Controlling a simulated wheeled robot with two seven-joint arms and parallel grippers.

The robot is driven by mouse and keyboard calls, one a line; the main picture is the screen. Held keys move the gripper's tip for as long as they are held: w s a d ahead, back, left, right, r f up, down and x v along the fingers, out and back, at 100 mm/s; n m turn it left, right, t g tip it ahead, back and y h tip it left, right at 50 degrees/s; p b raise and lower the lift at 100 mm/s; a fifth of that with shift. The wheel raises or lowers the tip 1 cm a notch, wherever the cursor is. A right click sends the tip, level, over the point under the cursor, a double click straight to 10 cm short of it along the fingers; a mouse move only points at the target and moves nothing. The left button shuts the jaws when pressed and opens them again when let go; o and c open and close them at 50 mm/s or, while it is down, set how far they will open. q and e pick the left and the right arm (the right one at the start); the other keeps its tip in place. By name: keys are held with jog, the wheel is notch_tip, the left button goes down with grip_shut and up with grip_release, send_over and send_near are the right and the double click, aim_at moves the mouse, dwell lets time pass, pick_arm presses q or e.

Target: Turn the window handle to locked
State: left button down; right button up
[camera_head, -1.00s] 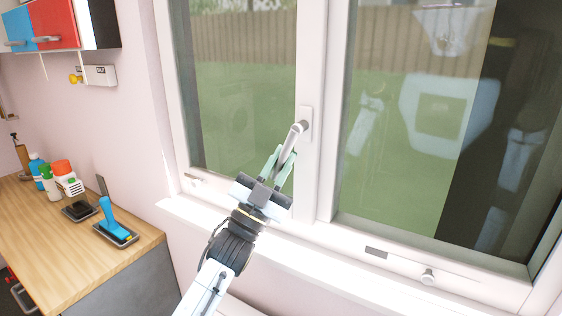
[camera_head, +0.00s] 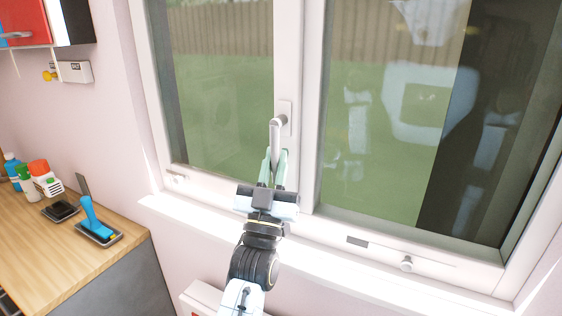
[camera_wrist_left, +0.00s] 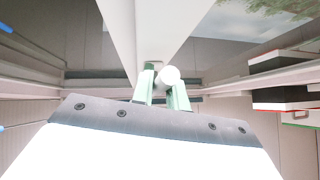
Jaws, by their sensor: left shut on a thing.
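The window handle (camera_head: 276,137) is a pale grey lever on a white mount on the window's middle post. It hangs almost straight down, with its lower end tipped slightly left. My left gripper (camera_head: 273,168) is at the lever's lower part, its green fingers on either side and shut on it. In the left wrist view the handle's rounded white end (camera_wrist_left: 168,76) shows between the green fingers (camera_wrist_left: 163,92). My right gripper is not in view.
The white window sill (camera_head: 330,258) runs below the frame, with a small knob (camera_head: 406,263) at right. A wooden counter (camera_head: 60,245) at left holds bottles and a blue-handled brush (camera_head: 95,217). A white box (camera_head: 75,71) is on the wall.

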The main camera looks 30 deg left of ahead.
pick_arm(q)
jog(key=c, duration=1.4)
grip_release()
jog(key=b+v, duration=0.3)
jog(key=v, duration=1)
jog(key=shift+s+d+f, duration=0.1)
